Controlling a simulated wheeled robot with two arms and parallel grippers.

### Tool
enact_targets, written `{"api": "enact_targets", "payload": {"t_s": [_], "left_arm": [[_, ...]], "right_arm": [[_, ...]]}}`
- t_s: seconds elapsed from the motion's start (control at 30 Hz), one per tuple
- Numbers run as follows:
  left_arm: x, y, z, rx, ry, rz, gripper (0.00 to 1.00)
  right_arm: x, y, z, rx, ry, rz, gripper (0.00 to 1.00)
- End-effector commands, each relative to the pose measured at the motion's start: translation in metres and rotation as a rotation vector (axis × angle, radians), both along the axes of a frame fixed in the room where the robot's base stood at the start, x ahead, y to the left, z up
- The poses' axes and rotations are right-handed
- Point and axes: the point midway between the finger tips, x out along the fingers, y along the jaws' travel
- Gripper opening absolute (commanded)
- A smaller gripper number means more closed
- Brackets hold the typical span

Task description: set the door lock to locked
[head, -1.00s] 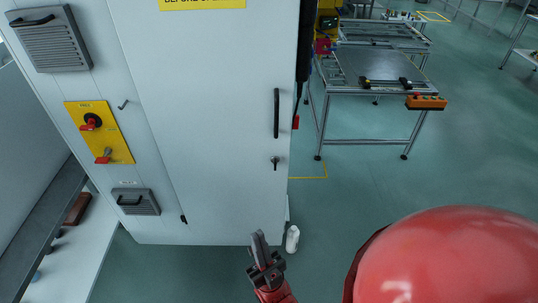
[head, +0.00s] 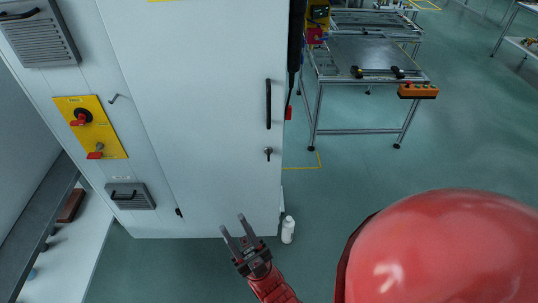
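The door lock (head: 268,153) is a small dark key-like piece on the white cabinet door (head: 210,110), below the black vertical door handle (head: 268,104). Its lever or key hangs downward; I cannot tell whether that is locked.
A yellow panel (head: 91,128) with red switches sits on the cabinet left of the door. A white bottle (head: 288,230) stands on the floor by the cabinet's corner. A metal-framed table (head: 355,70) stands behind at right. The floor between is clear.

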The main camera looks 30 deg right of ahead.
Motion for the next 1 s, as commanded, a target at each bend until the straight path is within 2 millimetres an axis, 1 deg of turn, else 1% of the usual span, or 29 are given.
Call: {"api": "enact_targets", "payload": {"t_s": [0.03, 0.07, 0.1, 0.17, 0.2, 0.27, 0.3, 0.37, 0.4, 0.47, 0.5, 0.57, 0.6, 0.67, 0.7, 0.73, 0.8, 0.87, 0.9, 1.0], "left_arm": [[0.000, 0.000, 0.002, 0.000, 0.000, 0.000, 0.50], [0.000, 0.000, 0.003, 0.000, 0.000, 0.000, 0.50], [0.000, 0.000, 0.004, 0.000, 0.000, 0.000, 0.50], [0.000, 0.000, 0.005, 0.000, 0.000, 0.000, 0.50], [0.000, 0.000, 0.006, 0.000, 0.000, 0.000, 0.50], [0.000, 0.000, 0.008, 0.000, 0.000, 0.000, 0.50], [0.000, 0.000, 0.009, 0.000, 0.000, 0.000, 0.50], [0.000, 0.000, 0.010, 0.000, 0.000, 0.000, 0.50], [0.000, 0.000, 0.011, 0.000, 0.000, 0.000, 0.50], [0.000, 0.000, 0.013, 0.000, 0.000, 0.000, 0.50], [0.000, 0.000, 0.014, 0.000, 0.000, 0.000, 0.50], [0.000, 0.000, 0.015, 0.000, 0.000, 0.000, 0.50], [0.000, 0.000, 0.017, 0.000, 0.000, 0.000, 0.50], [0.000, 0.000, 0.018, 0.000, 0.000, 0.000, 0.50], [0.000, 0.000, 0.019, 0.000, 0.000, 0.000, 0.50], [0.000, 0.000, 0.019, 0.000, 0.000, 0.000, 0.50], [0.000, 0.000, 0.020, 0.000, 0.000, 0.000, 0.50], [0.000, 0.000, 0.021, 0.000, 0.000, 0.000, 0.50], [0.000, 0.000, 0.021, 0.000, 0.000, 0.000, 0.50], [0.000, 0.000, 0.022, 0.000, 0.000, 0.000, 0.50]], "right_arm": [[0.014, 0.016, -0.006, -0.073, 0.063, -0.034, 0.41], [0.026, 0.028, -0.012, -0.134, 0.112, -0.065, 0.41], [0.041, 0.045, -0.024, -0.231, 0.180, -0.118, 0.41], [0.065, 0.069, -0.051, -0.406, 0.285, -0.214, 0.41], [0.079, 0.082, -0.073, -0.537, 0.345, -0.287, 0.41], [0.097, 0.094, -0.106, -0.738, 0.415, -0.404, 0.41], [0.107, 0.097, -0.128, -0.877, 0.452, -0.488, 0.41], [0.120, 0.093, -0.161, -1.091, 0.491, -0.620, 0.41], [0.127, 0.086, -0.179, -1.230, 0.505, -0.714, 0.41], [0.136, 0.067, -0.202, -1.440, 0.516, -0.862, 0.41], [0.140, 0.050, -0.215, -1.581, 0.521, -0.964, 0.41], [0.143, 0.020, -0.227, -1.785, 0.517, -1.123, 0.41], [0.144, -0.002, -0.228, -1.913, 0.516, -1.233, 0.41], [0.144, -0.037, -0.224, -2.091, 0.511, -1.396, 0.41], [0.141, -0.059, -0.217, -2.197, 0.510, -1.500, 0.41], [0.139, -0.074, -0.210, -2.266, 0.514, -1.573, 0.41], [0.131, -0.105, -0.191, -2.399, 0.530, -1.726, 0.41], [0.124, -0.126, -0.176, -2.488, 0.549, -1.828, 0.41], [0.119, -0.136, -0.168, 2.434, -0.539, 1.808, 0.41], [0.110, -0.153, -0.154, 2.330, -0.530, 1.761, 0.41]]}}
